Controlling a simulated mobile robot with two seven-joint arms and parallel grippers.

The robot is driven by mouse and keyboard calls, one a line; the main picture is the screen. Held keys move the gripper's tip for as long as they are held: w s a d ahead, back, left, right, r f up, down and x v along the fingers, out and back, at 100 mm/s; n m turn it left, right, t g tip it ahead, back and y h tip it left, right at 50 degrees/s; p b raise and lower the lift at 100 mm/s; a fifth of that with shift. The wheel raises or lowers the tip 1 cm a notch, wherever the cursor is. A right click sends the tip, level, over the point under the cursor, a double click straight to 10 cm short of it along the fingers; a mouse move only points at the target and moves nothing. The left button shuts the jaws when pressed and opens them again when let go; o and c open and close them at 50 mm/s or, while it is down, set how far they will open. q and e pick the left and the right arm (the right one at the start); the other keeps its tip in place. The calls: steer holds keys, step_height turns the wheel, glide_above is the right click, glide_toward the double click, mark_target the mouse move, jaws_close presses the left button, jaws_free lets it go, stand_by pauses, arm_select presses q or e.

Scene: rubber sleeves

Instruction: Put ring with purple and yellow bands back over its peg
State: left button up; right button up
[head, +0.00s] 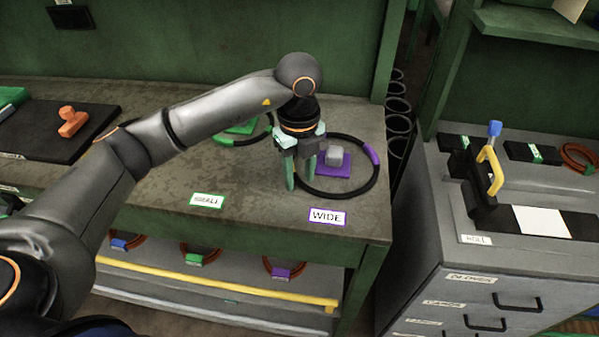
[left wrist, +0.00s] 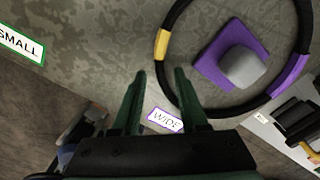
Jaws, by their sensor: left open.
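The black ring (head: 335,197) with a purple band and a yellow band lies around the purple square base (head: 335,165) with its grey peg (head: 333,155), at the bench's right end. In the left wrist view the yellow band of the ring (left wrist: 161,44) is on the left and the purple band is on the right, with the grey peg (left wrist: 243,66) inside the loop. My left gripper (head: 301,182) is open, pointing down at the ring's left side; its fingertips show by the rim in the left wrist view (left wrist: 160,74). Contact is unclear. My right gripper is not in view.
A "WIDE" label (head: 327,217) lies in front of the ring, and a "SMALL" label (head: 207,201) farther left. Another ring with green (head: 226,142) is partly behind my arm. A drawer cabinet (head: 430,230) stands right, across a gap.

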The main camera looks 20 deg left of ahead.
arm_select(q)
step_height(320, 180, up, 13)
steer(key=shift+p, duration=0.45)
stand_by(0.6)
